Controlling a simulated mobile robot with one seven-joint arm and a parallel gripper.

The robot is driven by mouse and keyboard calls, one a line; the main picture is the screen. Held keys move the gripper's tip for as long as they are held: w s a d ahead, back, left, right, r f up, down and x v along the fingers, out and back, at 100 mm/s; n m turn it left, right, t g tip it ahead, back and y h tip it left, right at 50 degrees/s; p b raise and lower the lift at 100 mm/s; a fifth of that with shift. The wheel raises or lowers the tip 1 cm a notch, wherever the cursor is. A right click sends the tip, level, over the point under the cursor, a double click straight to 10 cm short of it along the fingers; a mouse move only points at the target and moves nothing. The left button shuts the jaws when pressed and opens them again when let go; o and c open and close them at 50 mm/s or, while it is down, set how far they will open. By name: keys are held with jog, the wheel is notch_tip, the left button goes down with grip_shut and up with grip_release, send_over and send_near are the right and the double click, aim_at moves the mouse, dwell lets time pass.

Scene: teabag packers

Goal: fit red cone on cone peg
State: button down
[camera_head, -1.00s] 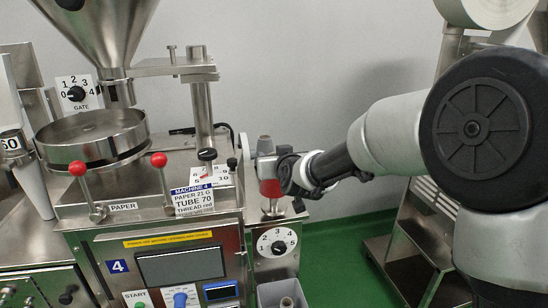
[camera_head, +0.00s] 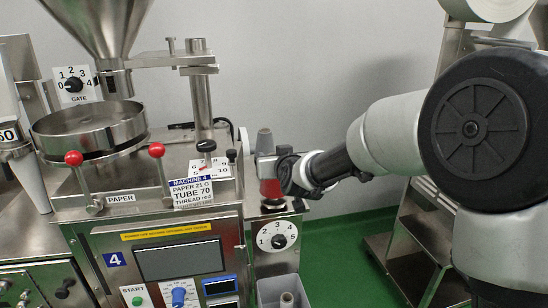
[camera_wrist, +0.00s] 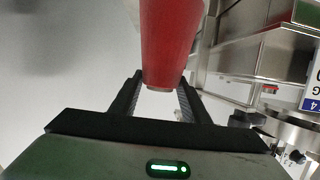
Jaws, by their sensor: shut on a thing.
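The red cone (camera_head: 270,188) stands roughly upright above the small metal base of the cone peg (camera_head: 272,206), at the right side of machine 4. My gripper (camera_head: 286,178) is shut on it from the right. In the wrist view the red cone (camera_wrist: 170,45) sits between the two dark fingers (camera_wrist: 160,100), its pale end rim towards the palm. The peg's shaft is hidden, so I cannot tell how far the cone is down on it.
A grey tapered piece (camera_head: 264,142) shows just above and behind the red cone. A numbered dial (camera_head: 277,236) is below the peg, and a grey bin (camera_head: 262,292) with a small cone stands under it. Machine levers (camera_head: 156,150) are to the left; green floor lies right.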

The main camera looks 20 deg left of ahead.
jog(key=shift+f+b, duration=0.8)
jog(key=shift+f, duration=0.05)
jog(key=c, duration=1.1)
grip_release()
jog(key=shift+o, duration=0.9)
jog(key=shift+f, duration=0.1)
jog(key=v, duration=1.7)
jog(key=shift+r+p, duration=0.25)
jog(key=shift+p, duration=0.15)
jog(key=shift+s+d, duration=0.1)
jog(key=shift+d, duration=0.05)
